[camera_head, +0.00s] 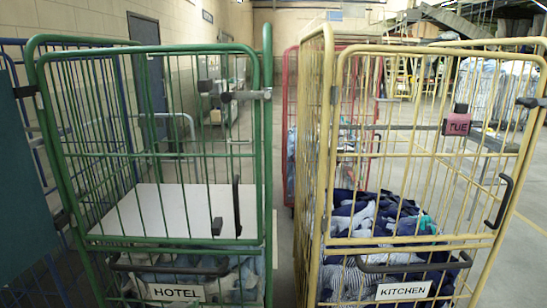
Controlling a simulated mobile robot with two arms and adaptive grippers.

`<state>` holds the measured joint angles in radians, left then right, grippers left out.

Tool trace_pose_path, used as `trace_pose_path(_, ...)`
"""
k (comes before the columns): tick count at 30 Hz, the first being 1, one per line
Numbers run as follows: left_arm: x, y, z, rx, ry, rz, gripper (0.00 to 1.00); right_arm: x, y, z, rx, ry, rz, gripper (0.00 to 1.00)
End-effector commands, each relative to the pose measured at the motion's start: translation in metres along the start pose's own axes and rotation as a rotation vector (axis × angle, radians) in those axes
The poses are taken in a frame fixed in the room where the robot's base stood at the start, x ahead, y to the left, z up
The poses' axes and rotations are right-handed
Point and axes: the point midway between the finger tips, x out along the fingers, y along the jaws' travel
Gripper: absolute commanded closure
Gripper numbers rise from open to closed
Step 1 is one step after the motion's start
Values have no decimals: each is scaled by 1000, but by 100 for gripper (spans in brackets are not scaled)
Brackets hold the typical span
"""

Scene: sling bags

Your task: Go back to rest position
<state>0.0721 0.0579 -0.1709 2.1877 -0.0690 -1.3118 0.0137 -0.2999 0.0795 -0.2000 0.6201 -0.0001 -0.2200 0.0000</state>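Neither of my grippers shows in the head view. A green wire cage trolley (150,240) labelled HOTEL stands at the left front. It holds a white flat panel (160,208), with pale blue and grey cloth (235,285) below it. A yellow wire cage trolley (315,200) labelled KITCHEN stands at the right front. It holds a heap of dark blue, grey and striped cloth (385,215). I cannot tell any separate sling bag in the heaps.
A red cage trolley (289,130) stands behind, between the two front ones. A narrow strip of bare floor (284,250) lies between the green and yellow trolleys. A dark teal panel (22,200) is at the left edge. A brick wall (90,20) runs along the left.

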Motion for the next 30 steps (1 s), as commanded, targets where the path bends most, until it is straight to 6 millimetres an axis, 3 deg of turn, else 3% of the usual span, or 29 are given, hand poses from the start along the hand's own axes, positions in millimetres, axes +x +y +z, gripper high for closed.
trace_pose_path(1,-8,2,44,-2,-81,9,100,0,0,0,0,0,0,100)
trace_pose_path(3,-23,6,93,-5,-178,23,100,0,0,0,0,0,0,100)
trace_pose_path(6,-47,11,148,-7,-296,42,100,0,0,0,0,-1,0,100)
trace_pose_path(12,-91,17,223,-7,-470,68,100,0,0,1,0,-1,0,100)
trace_pose_path(20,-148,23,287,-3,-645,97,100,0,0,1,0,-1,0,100)
trace_pose_path(21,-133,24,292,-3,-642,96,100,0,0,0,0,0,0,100)
trace_pose_path(30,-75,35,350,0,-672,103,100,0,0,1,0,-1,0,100)
